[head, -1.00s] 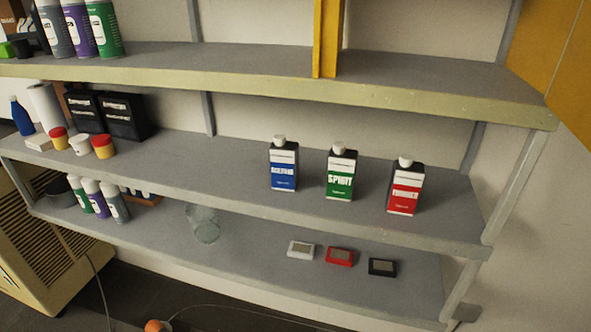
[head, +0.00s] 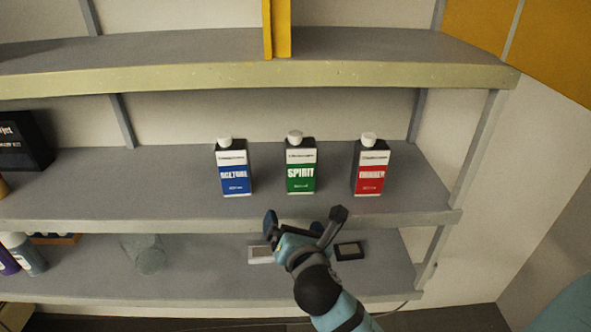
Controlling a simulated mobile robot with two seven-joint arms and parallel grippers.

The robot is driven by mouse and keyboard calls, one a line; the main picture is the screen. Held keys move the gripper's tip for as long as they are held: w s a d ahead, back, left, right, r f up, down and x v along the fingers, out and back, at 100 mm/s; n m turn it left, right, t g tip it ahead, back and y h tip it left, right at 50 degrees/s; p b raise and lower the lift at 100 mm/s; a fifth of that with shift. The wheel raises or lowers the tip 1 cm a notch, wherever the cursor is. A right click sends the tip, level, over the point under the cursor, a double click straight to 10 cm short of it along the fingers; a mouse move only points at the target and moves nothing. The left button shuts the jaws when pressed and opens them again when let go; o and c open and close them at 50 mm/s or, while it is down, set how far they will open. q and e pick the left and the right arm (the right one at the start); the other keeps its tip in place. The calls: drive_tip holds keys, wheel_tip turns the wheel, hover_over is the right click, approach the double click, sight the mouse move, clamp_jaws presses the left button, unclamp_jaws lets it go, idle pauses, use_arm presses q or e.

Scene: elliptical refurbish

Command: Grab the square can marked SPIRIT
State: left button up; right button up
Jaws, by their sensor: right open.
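The square can marked SPIRIT (head: 301,165), with a green label, dark top and white cap, stands upright on the middle shelf in the head view. It is between the blue-labelled ACETONE can (head: 234,167) and a red-labelled can (head: 370,164), apart from both. My right gripper (head: 304,218) is open and empty. It shows just below the SPIRIT can in the picture, over the front edge of the middle shelf, with its fingers spread left and right. My left gripper is not in view.
The upper shelf (head: 180,80) runs above the cans. A shelf post (head: 475,150) stands at the right. A clear glass (head: 146,253), a white-framed small device (head: 259,254) and a black one (head: 348,251) are on the lower shelf.

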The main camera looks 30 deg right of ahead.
sight(301, 163)
wheel_tip(301, 163, up, 6)
drive_tip(key=d+r+n+h, duration=0.1)
drive_tip(key=d+n+h, duration=0.2)
drive_tip(key=shift+n, duration=0.3)
drive_tip(key=p+x, duration=0.1)
drive_tip(key=x, duration=0.7)
drive_tip(key=shift+w+f, duration=0.1)
drive_tip(key=shift+w, duration=0.1)
drive_tip(key=p+x, duration=0.1)
drive_tip(key=x, duration=0.3)
drive_tip(key=shift+d+r, duration=0.15)
drive_tip(key=shift+r, duration=0.1)
drive_tip(key=shift+w+d, duration=0.25)
drive_tip(key=shift+w, duration=0.25)
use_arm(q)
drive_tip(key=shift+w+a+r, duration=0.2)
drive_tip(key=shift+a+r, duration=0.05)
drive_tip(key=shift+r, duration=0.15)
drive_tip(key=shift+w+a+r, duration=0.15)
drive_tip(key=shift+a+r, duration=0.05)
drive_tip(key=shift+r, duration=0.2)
use_arm(e)
drive_tip(key=c, duration=1.2)
